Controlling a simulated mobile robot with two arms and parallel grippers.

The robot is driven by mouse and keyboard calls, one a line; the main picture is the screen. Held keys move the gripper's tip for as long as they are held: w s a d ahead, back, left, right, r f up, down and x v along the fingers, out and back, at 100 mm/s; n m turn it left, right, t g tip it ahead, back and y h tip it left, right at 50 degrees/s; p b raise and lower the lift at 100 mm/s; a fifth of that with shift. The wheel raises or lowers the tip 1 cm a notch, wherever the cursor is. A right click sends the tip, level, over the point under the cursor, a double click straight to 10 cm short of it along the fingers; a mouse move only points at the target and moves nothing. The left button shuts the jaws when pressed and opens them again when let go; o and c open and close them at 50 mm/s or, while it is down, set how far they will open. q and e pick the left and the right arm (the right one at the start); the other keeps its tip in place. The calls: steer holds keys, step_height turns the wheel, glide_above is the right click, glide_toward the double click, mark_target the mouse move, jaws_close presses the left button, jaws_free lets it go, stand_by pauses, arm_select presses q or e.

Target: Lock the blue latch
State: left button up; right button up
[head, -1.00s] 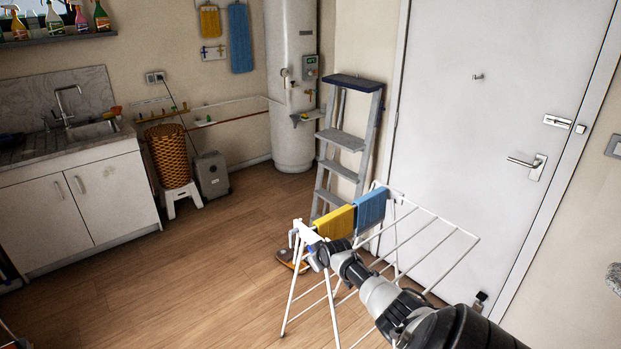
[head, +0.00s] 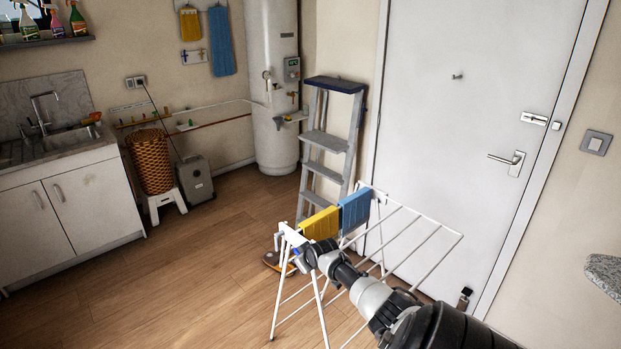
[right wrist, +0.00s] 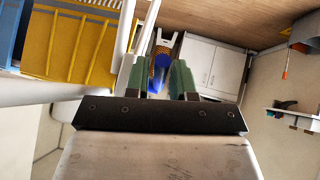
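The white drying rack (head: 408,236) stands in front of the door, with a yellow cloth (head: 320,224) and a blue cloth (head: 354,209) on it. A small blue piece, apparently the blue latch (head: 296,251), shows at the rack's near left corner. My right gripper (head: 304,257) is at that corner, partly hidden by its own arm. In the right wrist view, the two green fingers (right wrist: 161,70) are apart, with the blue latch (right wrist: 162,60) showing between them. I cannot tell if they touch it. My left gripper is out of view.
A grey stepladder (head: 327,145) stands behind the rack beside the white door (head: 470,110). A wicker basket (head: 150,160) on a white stool and a grey case (head: 195,180) stand near the sink cabinet (head: 75,210).

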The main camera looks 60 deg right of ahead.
steer(key=v, duration=0.9)
steer(key=shift+r+p, duration=0.3)
steer(key=shift+p, duration=0.05)
steer(key=shift+s+a+f, duration=0.1)
steer(key=shift+s, duration=0.05)
steer(key=s+a+f+g+b, duration=0.1)
steer(key=s+a+f, duration=0.35)
steer(key=f, duration=0.55)
steer(key=s+a+f+n+g+y+b, duration=0.15)
steer(key=s+a+f, duration=0.3)
steer(key=f, duration=0.55)
steer(key=s+a+f+m+g+b, duration=0.15)
steer(key=s+a+f, duration=0.3)
steer(key=f, duration=0.65)
steer(key=s+a+f+n+g+y+b, duration=0.1)
steer(key=s+a+f+n+b, duration=0.1)
steer(key=s+a+f, duration=0.6)
steer(key=s+a+f+n+g+y+b, duration=0.1)
steer(key=s+a+f+n+b, duration=0.1)
steer(key=s+a+f, duration=0.7)
steer(key=s+a+n, duration=0.1)
steer(key=s+a, duration=0.4)
steer(key=a, duration=0.2)
steer(key=shift+s+a+g+y, duration=0.2)
steer(key=shift+s+g+y, duration=0.1)
steer(key=shift+y, duration=0.05)
steer(key=shift+w, duration=0.1)
